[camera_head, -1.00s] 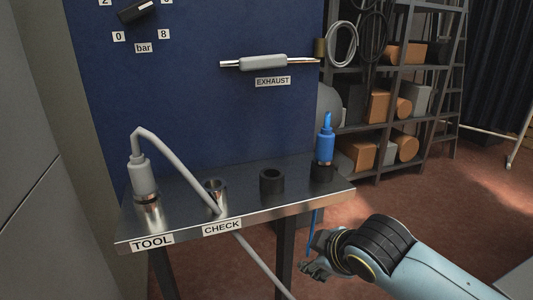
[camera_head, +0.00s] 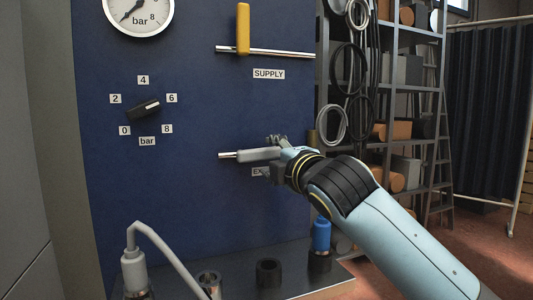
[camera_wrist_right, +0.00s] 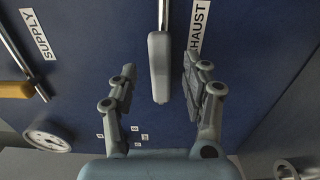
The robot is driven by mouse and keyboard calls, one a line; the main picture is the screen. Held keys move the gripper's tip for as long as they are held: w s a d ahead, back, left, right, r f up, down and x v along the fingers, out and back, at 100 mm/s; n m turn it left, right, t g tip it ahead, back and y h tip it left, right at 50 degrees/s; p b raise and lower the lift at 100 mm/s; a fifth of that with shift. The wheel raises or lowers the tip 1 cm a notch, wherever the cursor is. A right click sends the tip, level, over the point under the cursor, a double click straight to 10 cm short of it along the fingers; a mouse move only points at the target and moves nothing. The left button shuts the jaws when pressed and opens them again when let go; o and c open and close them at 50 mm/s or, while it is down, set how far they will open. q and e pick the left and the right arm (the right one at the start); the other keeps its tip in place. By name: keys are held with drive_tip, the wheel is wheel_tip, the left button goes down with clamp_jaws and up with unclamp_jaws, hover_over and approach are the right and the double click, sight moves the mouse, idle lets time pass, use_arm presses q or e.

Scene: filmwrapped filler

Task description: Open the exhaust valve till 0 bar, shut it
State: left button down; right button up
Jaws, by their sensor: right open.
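The grey exhaust valve handle (camera_head: 256,154) lies in line with its horizontal pipe on the blue panel, above the partly covered EXHAUST label. My right gripper (camera_head: 271,157) is at its right part. In the right wrist view my right gripper (camera_wrist_right: 159,75) is open, with the handle (camera_wrist_right: 159,55) between its spread fingers and no clear contact. The pressure gauge (camera_head: 138,14) is cut off at the top; its needle points to the lower left, near the low end. The gauge also shows in the wrist view (camera_wrist_right: 48,136). My left gripper is out of view.
A yellow supply handle (camera_head: 243,29) stands upright across its pipe above. A black knob (camera_head: 144,107) points towards 6. Below, a metal shelf (camera_head: 240,289) holds a grey hose tool (camera_head: 134,270), a black ring (camera_head: 268,272) and a blue fitting (camera_head: 321,236).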

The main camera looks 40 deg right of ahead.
sight(269, 155)
drive_tip(key=x, duration=0.4)
drive_tip(key=shift+w+d, duration=0.1)
drive_tip(key=shift+w, duration=0.1)
clamp_jaws()
idle(0.3)
